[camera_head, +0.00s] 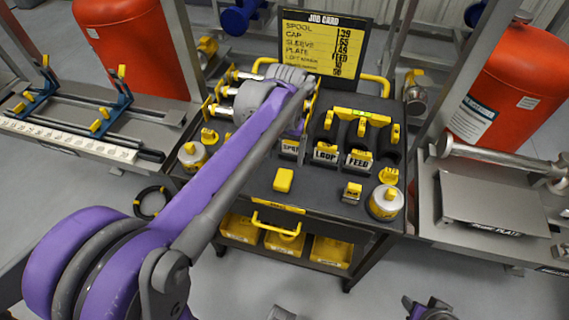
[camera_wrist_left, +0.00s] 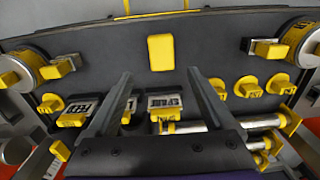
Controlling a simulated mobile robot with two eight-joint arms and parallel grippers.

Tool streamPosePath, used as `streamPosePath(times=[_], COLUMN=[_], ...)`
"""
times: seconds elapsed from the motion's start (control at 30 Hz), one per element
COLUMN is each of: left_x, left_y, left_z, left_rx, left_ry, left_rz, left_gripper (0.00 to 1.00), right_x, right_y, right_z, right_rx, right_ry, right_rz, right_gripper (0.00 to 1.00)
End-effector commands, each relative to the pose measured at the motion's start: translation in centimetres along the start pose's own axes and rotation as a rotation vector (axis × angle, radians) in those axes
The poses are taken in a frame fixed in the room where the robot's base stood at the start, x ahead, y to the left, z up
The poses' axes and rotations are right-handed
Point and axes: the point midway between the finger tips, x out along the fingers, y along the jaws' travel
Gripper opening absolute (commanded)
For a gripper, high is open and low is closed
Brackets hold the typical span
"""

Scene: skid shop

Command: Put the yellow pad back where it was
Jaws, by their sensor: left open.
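The yellow pad (camera_head: 283,180) is a small rounded yellow block lying on the dark top of the cart (camera_head: 325,205), front of centre. In the left wrist view the pad (camera_wrist_left: 160,52) lies just beyond the fingertips, between their lines and apart from both. My left gripper (camera_wrist_left: 160,72) is open and empty, its two dark fingers spread above the cart top. In the head view my purple left arm reaches over the cart, and its fingers are mostly hidden behind the wrist. A purple and dark part of mine (camera_head: 430,308) at the bottom right seems to be the right gripper; its jaws are unclear.
Label stands (camera_head: 327,155), silver-yellow canisters (camera_head: 385,203) and small yellow-tabbed pieces (camera_head: 352,192) surround the pad. A job card (camera_head: 322,45) stands behind. A yellow handle (camera_head: 276,224) is at the front edge, with yellow bins (camera_head: 283,243) below. The cart top around the pad is clear.

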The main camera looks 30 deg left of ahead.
Motion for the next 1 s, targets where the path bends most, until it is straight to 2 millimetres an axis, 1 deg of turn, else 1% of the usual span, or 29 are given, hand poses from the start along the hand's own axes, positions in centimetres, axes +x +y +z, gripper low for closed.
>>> streamPosePath(times=[0.03, 0.17, 0.27, 0.37, 0.4, 0.5, 0.6, 0.7, 0.83, 1.0], left_x=[-0.6, -1.1, -0.9, 0.0, 0.6, 2.3, 4.3, 6.0, 7.3, 7.7], left_y=[0.0, 0.1, 0.6, 1.3, 1.5, 2.0, 2.3, 2.5, 2.6, 2.6], left_z=[0.0, 0.6, 2.5, 5.8, 7.2, 10.9, 14.0, 16.2, 17.8, 18.1], left_rx=[0.000, 0.007, 0.029, 0.071, 0.089, 0.134, 0.175, 0.204, 0.225, 0.231], left_ry=[0.000, 0.012, 0.054, 0.127, 0.162, 0.249, 0.326, 0.386, 0.431, 0.445], left_rz=[0.000, 0.001, 0.006, 0.015, 0.020, 0.032, 0.044, 0.053, 0.061, 0.063], left_gripper=[0.87, 0.87, 0.87, 0.87, 0.87, 0.87, 0.87, 0.87, 0.87, 0.87], right_x=[-0.1, -0.1, -0.1, -0.1, -0.1, -0.1, -0.1, -0.1, -0.1, -0.1], right_y=[0.0, 0.0, 0.0, 0.0, 0.0, 0.0, 0.0, 0.0, 0.0, 0.0], right_z=[-0.1, -0.1, -0.1, -0.1, -0.1, -0.1, -0.1, -0.1, -0.1, -0.1], right_rx=[0.000, 0.000, 0.000, 0.000, 0.000, 0.000, 0.000, 0.000, 0.000, 0.000], right_ry=[0.000, 0.000, 0.000, 0.000, 0.000, 0.000, 0.000, 0.000, 0.000, 0.000], right_rz=[0.000, 0.000, 0.000, 0.000, 0.000, 0.000, 0.000, 0.000, 0.000, 0.000], right_gripper=[0.50, 0.50, 0.50, 0.50, 0.50, 0.50, 0.50, 0.50, 0.50, 0.50])
